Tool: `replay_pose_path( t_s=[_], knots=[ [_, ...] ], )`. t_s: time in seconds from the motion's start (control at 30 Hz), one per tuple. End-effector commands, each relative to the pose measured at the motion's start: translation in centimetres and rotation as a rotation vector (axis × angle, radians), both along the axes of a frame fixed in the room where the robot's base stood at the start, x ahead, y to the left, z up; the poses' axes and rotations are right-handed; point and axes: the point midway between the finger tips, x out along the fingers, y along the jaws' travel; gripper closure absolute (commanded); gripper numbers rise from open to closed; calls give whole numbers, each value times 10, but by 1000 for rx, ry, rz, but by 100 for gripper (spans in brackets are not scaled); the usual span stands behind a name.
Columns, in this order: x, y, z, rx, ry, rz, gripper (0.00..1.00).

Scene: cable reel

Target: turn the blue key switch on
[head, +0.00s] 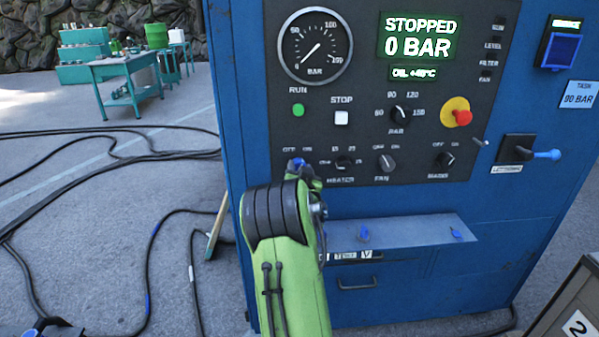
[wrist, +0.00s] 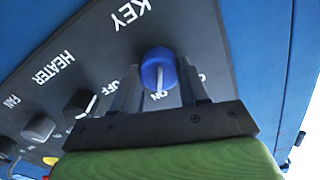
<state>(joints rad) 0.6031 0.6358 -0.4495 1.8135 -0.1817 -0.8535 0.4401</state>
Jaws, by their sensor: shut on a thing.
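The blue key switch (wrist: 158,68) is a round knob on the dark panel, beside the word KEY in the wrist view. Its pale line points down in that view, toward the lettering ON. My gripper (wrist: 158,88) is shut on the knob, with one finger on each side. In the head view the top of the blue key switch (head: 296,163) shows at the panel's lower left corner. My gripper (head: 303,174) reaches it from below, its fingers mostly hidden by my green arm.
Next to the key are the heater knob (head: 345,163) and fan knob (head: 386,162). A shelf (head: 405,234) with blue pieces juts out below the panel. The display (head: 419,37) reads STOPPED, 0 BAR. Black cables (head: 100,152) lie on the ground at left.

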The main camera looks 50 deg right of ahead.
Motion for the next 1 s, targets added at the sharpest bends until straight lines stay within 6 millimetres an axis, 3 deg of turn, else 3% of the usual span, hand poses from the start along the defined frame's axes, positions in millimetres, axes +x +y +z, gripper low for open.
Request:
replay_pose_path(
  t_s=[0.13, 0.17, 0.3, 0.67, 1.0],
  knots=[
    [0, 0, -1, 4, 0, 1, 87],
    [0, 0, -1, 4, 0, 1, 52],
    [0, 0, -1, 2, 1, 1, 31],
    [-6, 6, 0, 2, 1, 0, 31],
    [-66, 73, -1, 3, -4, -3, 31]
  ],
)
